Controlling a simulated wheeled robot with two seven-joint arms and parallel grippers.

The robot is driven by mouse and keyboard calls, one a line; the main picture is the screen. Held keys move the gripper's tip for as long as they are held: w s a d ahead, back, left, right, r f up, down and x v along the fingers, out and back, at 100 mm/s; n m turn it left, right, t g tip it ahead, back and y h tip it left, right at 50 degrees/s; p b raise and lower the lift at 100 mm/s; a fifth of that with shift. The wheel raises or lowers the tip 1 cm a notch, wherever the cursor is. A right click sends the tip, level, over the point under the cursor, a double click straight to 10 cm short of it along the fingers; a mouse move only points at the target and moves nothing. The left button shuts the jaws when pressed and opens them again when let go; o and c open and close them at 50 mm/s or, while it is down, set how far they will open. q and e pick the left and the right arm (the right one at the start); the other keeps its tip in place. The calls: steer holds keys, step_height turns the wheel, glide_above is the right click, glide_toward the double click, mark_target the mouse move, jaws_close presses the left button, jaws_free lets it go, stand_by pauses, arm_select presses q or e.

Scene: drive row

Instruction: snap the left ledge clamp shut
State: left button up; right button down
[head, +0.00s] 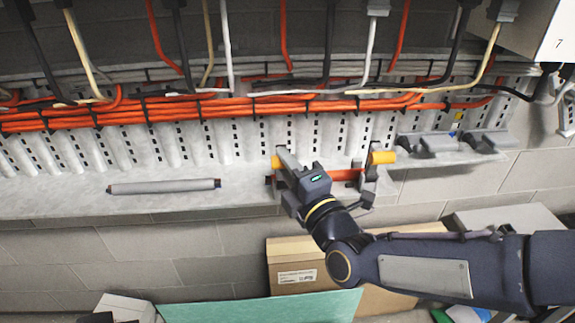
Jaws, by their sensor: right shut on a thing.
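The right ledge clamp (371,172) stands on the grey ledge, with a yellow-orange end piece (383,157) at its top. A red-orange bar (347,174) runs left from it towards the left ledge clamp. My right gripper (281,168) is at the left clamp, shut, and covers most of it. A yellow-orange piece (276,162) of the left clamp shows at the gripper's fingers. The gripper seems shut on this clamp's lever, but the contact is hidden. I cannot tell how far the left clamp is closed. My left gripper is not in view.
A grey rod (163,187) with dark ends lies on the ledge (60,201) at left. Orange cables (215,108) run along the slotted panel behind. Grey brackets (440,143) are at right. A cardboard box (292,252) and green sheet (255,306) are below.

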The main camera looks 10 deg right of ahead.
steer(key=shift+r+p, duration=0.15)
steer(key=shift+p, duration=0.25)
steer(key=w+g+p, duration=0.1)
steer(key=p, duration=0.3)
steer(key=w+r+m+g+h+p, duration=0.1)
steer(key=g+p, duration=0.1)
steer(key=p, duration=0.2)
steer(key=w+m+g+p, duration=0.1)
steer(key=w+p, duration=0.1)
steer(key=p, duration=0.2)
steer(key=shift+r+g+h, duration=0.15)
steer(key=shift+g+h, duration=0.25)
steer(key=shift+w+f+g+p, duration=0.3)
steer(key=shift+w+g+p, duration=0.25)
steer(key=shift+p, duration=0.75)
steer(key=c, duration=1.5)
jaws_free()
steer(key=shift+s, duration=0.1)
